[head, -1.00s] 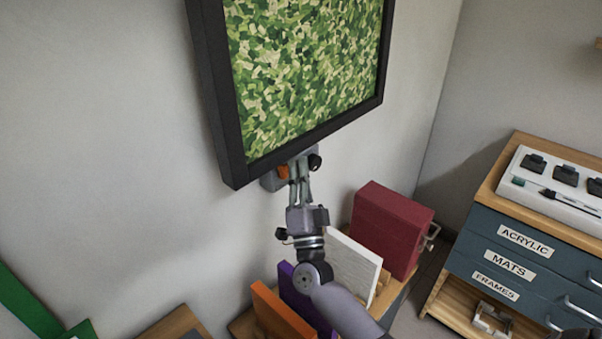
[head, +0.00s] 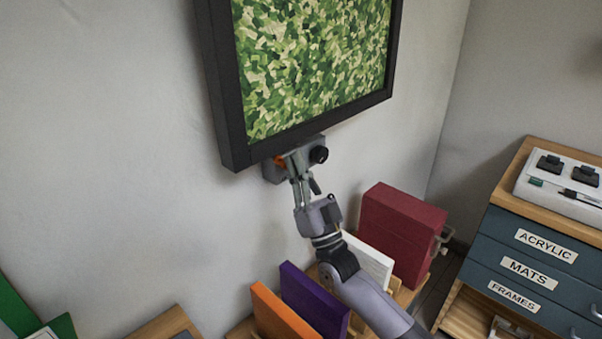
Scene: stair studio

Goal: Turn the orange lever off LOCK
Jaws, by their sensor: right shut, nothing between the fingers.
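The orange lever (head: 280,161) shows as a small orange patch on a grey bracket (head: 270,174) under the bottom edge of the framed picture. A black round knob (head: 319,154) sits to its right. My right gripper (head: 294,165) reaches up from below with its fingertips at the bracket, just right of the orange patch. Its fingers are shut with nothing seen between them. The fingers hide part of the lever and bracket, so I cannot tell whether they touch the lever. No LOCK marking is readable. My left gripper is not in view.
The black-framed green picture (head: 226,95) hangs directly above the bracket. Below stand a red case (head: 400,232), a white panel (head: 368,262), a purple panel (head: 312,300) and an orange panel (head: 282,315). A blue drawer cabinet (head: 530,250) stands at the right. The wall left of the bracket is bare.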

